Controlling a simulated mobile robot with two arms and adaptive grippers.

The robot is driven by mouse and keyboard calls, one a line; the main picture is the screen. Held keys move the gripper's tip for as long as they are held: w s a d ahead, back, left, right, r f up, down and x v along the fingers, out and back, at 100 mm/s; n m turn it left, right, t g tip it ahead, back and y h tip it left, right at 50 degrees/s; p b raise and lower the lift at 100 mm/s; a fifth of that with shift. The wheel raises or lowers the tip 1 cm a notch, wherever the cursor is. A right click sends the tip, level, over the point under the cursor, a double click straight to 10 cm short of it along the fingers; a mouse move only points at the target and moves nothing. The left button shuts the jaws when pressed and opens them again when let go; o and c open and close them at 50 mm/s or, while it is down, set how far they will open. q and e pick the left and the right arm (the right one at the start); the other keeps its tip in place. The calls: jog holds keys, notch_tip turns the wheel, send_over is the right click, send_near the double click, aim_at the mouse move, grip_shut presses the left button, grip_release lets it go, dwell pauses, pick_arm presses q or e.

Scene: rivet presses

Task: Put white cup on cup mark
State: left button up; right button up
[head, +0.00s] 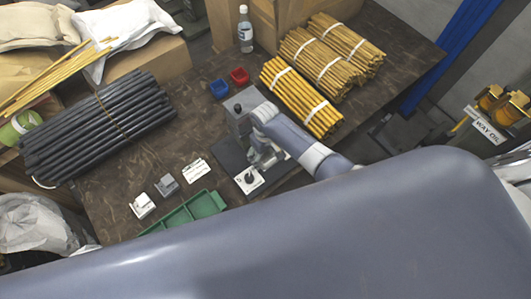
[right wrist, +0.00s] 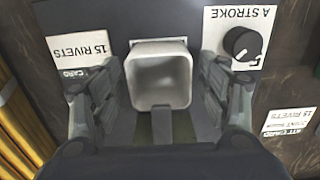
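The white cup (right wrist: 160,78) is square, open at the top and empty. It shows in the right wrist view between the two fingers of my right gripper (right wrist: 160,88). Narrow gaps show between the fingers and the cup's sides, so the gripper looks open around it. A thin white strip (right wrist: 150,42) shows at the cup's upper edge; I cannot tell whether this is the cup mark. In the head view my right gripper (head: 262,153) is over the dark press plate (head: 232,155), and the cup is not clearly visible. My left gripper is not in view.
A white panel with a black knob (right wrist: 241,43) is right of the cup; a "15 RIVETS" card (right wrist: 82,59) is left. Blue (head: 219,88) and red (head: 239,76) bins, a green tray (head: 193,212), yellow rod bundles (head: 300,100) and black rods (head: 95,128) occupy the table.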

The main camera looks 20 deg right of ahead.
aim_at(266, 159)
jog(key=shift+r, duration=0.1)
jog(key=shift+r, duration=0.6)
notch_tip(266, 159, up, 11)
dwell(0.6)
